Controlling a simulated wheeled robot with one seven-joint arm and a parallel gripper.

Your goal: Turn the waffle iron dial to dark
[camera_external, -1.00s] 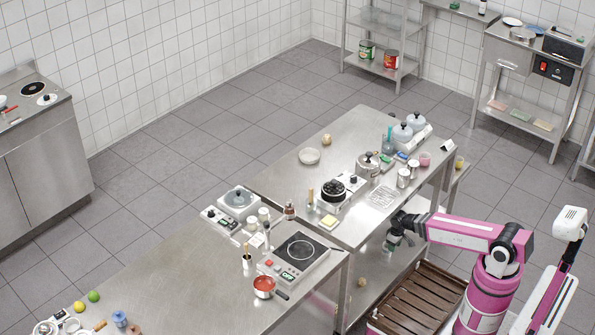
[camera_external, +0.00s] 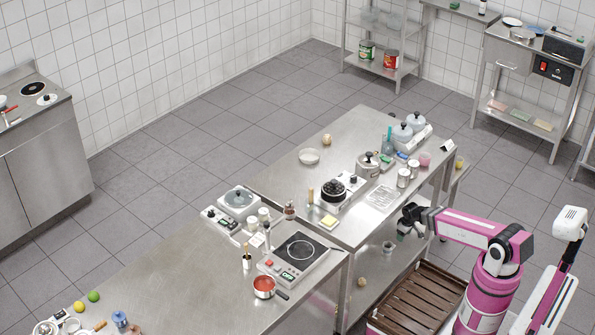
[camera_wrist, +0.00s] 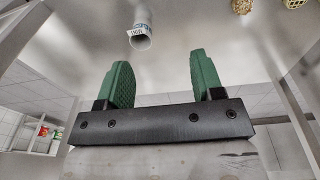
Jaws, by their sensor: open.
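A round black appliance on a pale base (camera_external: 333,190), apparently the waffle iron, stands on the far steel table in the external view. Small dark details show at its right end, but I cannot make out the dial's setting. My gripper (camera_external: 408,215) is beside that table's right edge, to the right of and apart from the appliance. In the wrist view my gripper (camera_wrist: 160,64) shows two green fingers spread wide with nothing between them. The appliance is not recognisable in the wrist view.
A steel pot (camera_external: 367,165), a wire rack (camera_external: 381,198) and a yellow block (camera_external: 328,222) are near the appliance. An induction hob (camera_external: 298,250) and red pan (camera_external: 264,285) occupy the nearer table. A labelled pale cylinder (camera_wrist: 140,38) shows beyond the fingers.

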